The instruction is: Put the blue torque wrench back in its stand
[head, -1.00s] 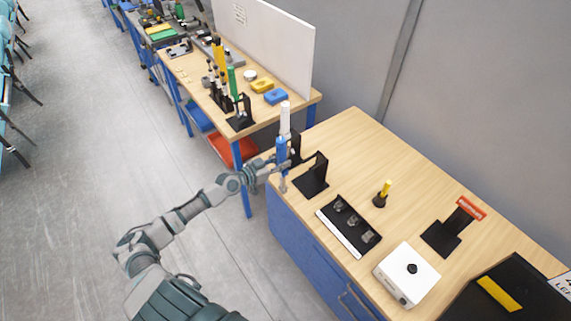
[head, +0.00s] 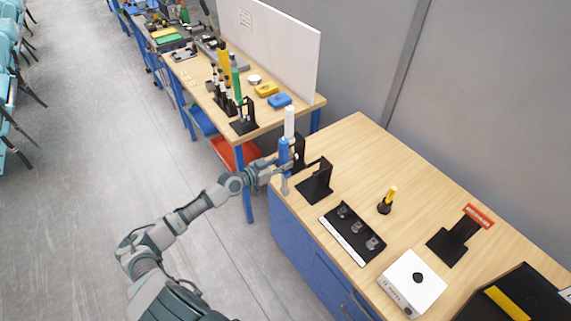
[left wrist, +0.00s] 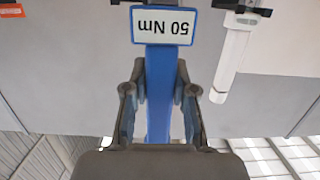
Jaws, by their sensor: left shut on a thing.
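The blue torque wrench (head: 284,155) is upright at the far left corner of the wooden bench (head: 362,140). My left gripper (head: 280,164) is shut on it. In the left wrist view, which is upside down, the blue wrench (left wrist: 160,90), with its "50 Nm" label, stands between the fingers of my left gripper (left wrist: 158,118). A white wrench (head: 289,122) rises just behind it from a black stand (head: 299,149). It also shows in the left wrist view (left wrist: 231,60), apart from the blue one. A black stand (head: 316,186) beside them looks empty. My right gripper is out of view.
On the bench are a black tray with clear pieces (head: 353,233), a yellow-handled tool (head: 386,203), a white box (head: 411,284) and a black stand with a red label (head: 455,243). A second table (head: 262,109) with tools stands behind. Bare wood lies along the wall side.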

